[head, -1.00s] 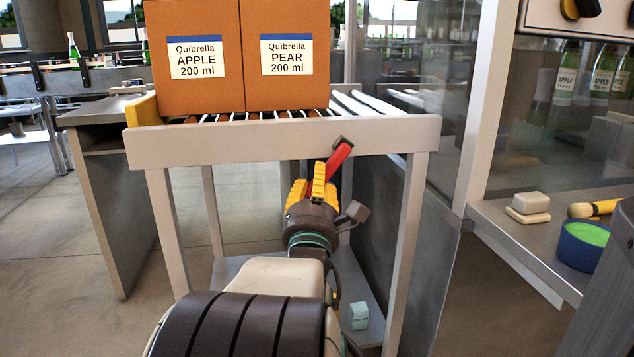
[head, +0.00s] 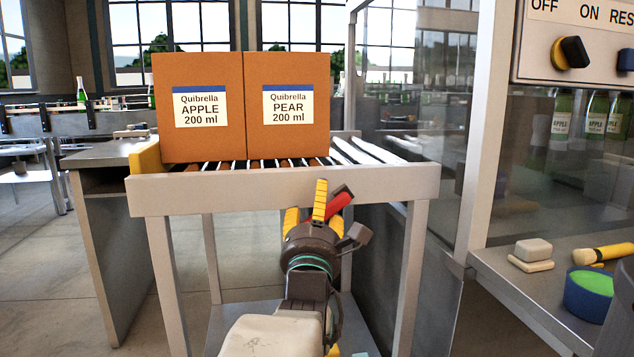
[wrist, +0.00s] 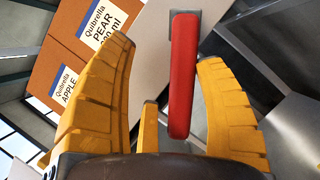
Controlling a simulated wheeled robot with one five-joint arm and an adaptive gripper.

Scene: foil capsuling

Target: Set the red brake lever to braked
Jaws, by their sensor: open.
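The red brake lever (head: 338,200) is on the front beam of the roller conveyor, right of the middle, and leans up to the right. My gripper (head: 309,206) is just in front of it and hides part of it in the head view. In the wrist view the red lever (wrist: 183,75) lies between the open yellow fingers (wrist: 165,95). Gaps show between the lever and the fingers on both sides, so it is not gripped.
Two brown cartons, Apple (head: 198,140) and Pear (head: 288,140), stand on the conveyor behind its pale front beam (head: 180,194). At right, a metal counter (head: 500,290) holds a sponge (head: 532,252), a yellow-handled brush (head: 603,254) and a blue tub (head: 590,295). A glass-panelled machine stands behind it.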

